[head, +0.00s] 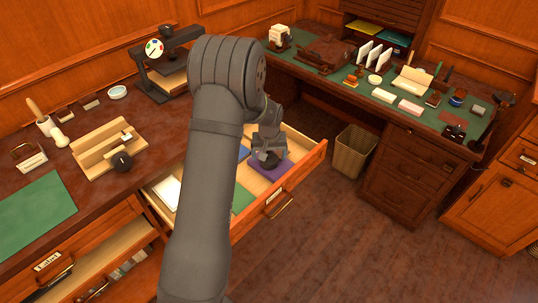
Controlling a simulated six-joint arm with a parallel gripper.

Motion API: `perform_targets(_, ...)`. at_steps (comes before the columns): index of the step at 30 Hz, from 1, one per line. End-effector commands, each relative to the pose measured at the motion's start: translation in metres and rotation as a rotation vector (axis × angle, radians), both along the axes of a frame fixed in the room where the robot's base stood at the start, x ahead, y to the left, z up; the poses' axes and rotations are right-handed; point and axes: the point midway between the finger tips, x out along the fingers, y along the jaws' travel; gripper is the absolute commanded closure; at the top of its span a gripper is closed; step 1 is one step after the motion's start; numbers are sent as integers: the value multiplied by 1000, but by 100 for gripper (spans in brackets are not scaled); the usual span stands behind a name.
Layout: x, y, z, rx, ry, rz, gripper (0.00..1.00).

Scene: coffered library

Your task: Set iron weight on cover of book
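My arm reaches over the desk from the bottom of the head view, and my gripper (268,158) is low over the open drawer. It is right above a flat purple book (273,173) lying in the drawer. Dark shapes merge at the fingertips, so I cannot tell whether the gripper holds the iron weight or whether it is open or shut. I cannot make out the iron weight with certainty. Parts of a blue item (244,153) and a green item (243,198) show in the drawer, partly hidden by my arm. A white item (168,191) lies at its left.
The drawer front (283,193) with its handle stands out into the room. A wooden rack with a black round object (122,161) sits on the left desk, near a green mat (37,212). A wicker bin (352,151) stands on the floor. The right desk holds many small items.

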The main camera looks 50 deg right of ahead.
Motion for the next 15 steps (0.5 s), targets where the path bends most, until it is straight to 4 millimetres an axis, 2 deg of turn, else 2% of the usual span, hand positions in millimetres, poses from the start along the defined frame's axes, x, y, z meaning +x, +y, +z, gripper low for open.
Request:
perform_targets(8, -1, 1, 1, 3, 1, 0, 14)
perform_targets(11, -1, 1, 10, 1, 1, 0, 14)
perform_targets(15, -3, 3, 35, -3, -1, 0, 14)
